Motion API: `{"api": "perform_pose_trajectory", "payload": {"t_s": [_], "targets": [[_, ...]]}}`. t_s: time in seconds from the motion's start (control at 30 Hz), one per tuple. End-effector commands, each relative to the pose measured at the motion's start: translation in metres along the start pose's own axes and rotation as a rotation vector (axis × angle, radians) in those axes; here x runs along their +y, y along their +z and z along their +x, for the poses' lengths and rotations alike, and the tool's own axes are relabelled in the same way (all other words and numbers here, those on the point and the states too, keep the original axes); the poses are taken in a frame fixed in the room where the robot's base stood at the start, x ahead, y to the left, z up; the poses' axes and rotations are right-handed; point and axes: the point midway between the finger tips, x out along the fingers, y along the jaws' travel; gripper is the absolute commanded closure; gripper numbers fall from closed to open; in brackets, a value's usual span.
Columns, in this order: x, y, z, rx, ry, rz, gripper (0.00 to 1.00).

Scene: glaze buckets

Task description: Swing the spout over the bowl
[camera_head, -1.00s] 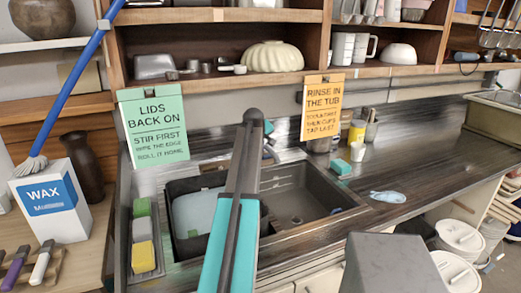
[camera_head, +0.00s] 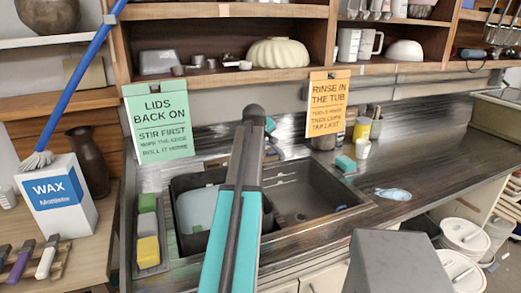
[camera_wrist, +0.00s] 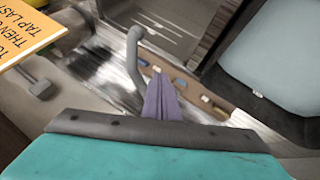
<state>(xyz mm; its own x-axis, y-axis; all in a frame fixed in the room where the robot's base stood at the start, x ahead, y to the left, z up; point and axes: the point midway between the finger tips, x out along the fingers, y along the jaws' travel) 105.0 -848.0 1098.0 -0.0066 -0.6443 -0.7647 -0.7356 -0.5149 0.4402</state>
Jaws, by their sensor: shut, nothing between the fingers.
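The grey curved spout (camera_wrist: 134,62) shows in the wrist view, its end reaching toward the bare sink bowl. My gripper (camera_wrist: 158,78) is shut and empty; its purplish fingers are close beside the spout, and I cannot tell whether they touch it. The bare grey sink bowl (camera_head: 310,186) is the right-hand one in the head view; part of it also shows at the top of the wrist view (camera_wrist: 172,28). In the head view my arm hides most of the tap and my fingers.
A black tub (camera_head: 186,241) with a pale blue thing in it sits in the sink's left part. Sponges stand in a tray (camera_head: 166,262) to its left. An orange sign (camera_head: 328,105) and a green sign (camera_head: 158,125) hang behind. The counter's right side is mostly clear.

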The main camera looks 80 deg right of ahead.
Motion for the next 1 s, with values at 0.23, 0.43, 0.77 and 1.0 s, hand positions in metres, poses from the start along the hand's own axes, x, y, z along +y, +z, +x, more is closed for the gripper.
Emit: {"api": "perform_pose_trajectory", "payload": {"t_s": [0.23,0.43,0.77,1.0], "targets": [[0.002,0.003,-0.032,0.002,-0.001,-0.003,1.00],[0.005,0.005,-0.054,0.003,-0.001,-0.003,1.00],[0.007,0.006,-0.068,0.002,-0.003,-0.004,1.00],[0.006,0.005,-0.068,0.002,-0.003,-0.004,1.00]]}}
